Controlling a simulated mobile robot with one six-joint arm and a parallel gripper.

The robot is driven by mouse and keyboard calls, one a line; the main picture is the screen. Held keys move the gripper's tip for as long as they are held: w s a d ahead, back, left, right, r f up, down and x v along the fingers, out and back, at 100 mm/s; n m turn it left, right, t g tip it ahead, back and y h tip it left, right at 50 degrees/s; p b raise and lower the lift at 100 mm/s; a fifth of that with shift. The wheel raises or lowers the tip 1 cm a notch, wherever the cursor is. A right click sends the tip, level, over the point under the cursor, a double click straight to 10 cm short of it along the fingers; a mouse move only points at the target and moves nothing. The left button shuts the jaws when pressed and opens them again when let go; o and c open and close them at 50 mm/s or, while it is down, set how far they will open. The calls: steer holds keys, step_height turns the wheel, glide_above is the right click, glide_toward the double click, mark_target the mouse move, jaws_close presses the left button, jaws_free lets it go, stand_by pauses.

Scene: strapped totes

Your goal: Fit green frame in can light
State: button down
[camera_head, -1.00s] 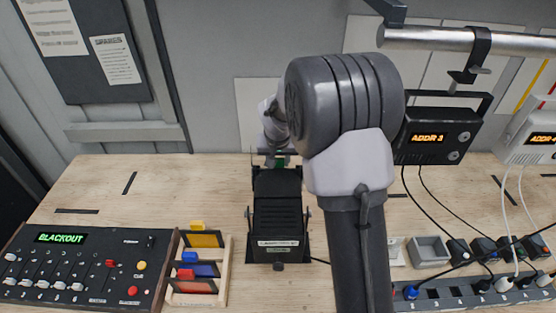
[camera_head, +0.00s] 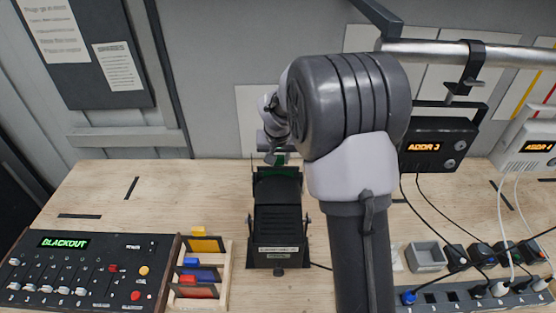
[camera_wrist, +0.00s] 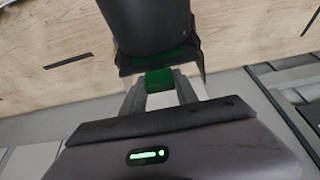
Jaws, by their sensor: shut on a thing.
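The can light (camera_head: 277,225) is a black fixture standing on the wooden bench in the head view. Its dark round body (camera_wrist: 150,25) fills the top of the wrist view. My gripper (camera_wrist: 160,88) is shut on the green frame's tab (camera_wrist: 159,79). The green sheet (camera_wrist: 170,58) shows beyond the tab, at the dark holder edge of the can light. How deep the frame sits in the holder is hidden. In the head view only a sliver of green shows behind the top of the light, and my arm hides part of the gripper.
A wooden rack (camera_head: 224,270) holds yellow, blue and red frames left of the light. A control desk (camera_head: 85,270) reads BLACKOUT. A grey tray (camera_head: 427,256), plugs and a socket strip (camera_head: 440,297) stand right. A metal pipe (camera_head: 470,52) hangs above.

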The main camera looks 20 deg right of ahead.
steer(key=shift+r+p, duration=0.45)
steer(key=shift+r, duration=0.55)
